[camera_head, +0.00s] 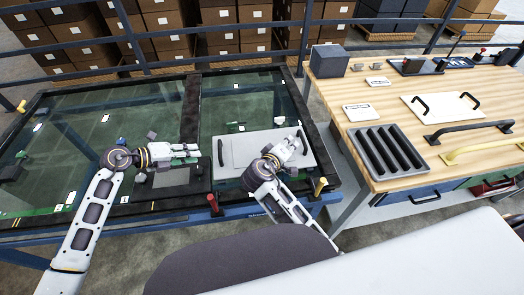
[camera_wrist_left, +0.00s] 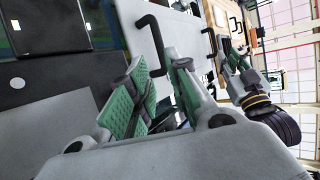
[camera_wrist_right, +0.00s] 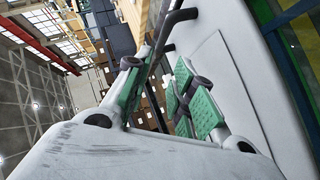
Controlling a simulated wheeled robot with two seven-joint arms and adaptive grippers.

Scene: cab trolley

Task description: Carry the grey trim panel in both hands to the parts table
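The grey trim panel (camera_head: 255,149) lies flat at the front right of the glass-topped table, with a black handle at each end. My left gripper (camera_head: 198,152) is open just left of the panel's left handle (camera_head: 220,153). In the left wrist view that handle (camera_wrist_left: 154,38) shows ahead, between the spread green-padded fingers. My right gripper (camera_head: 296,143) is over the panel's right end, by the right handle (camera_head: 304,150). In the right wrist view its fingers are apart, and the handle (camera_wrist_right: 177,22) runs toward the gap between them. Contact with either handle cannot be told.
The wooden parts table (camera_head: 355,90) stands at the right. It bears a white panel with black handles (camera_head: 440,104), a dark ribbed tray (camera_head: 385,152), a grey box (camera_head: 328,61) and bar handles (camera_head: 470,130). A floor gap separates the two tables. Railings and stacked boxes stand behind.

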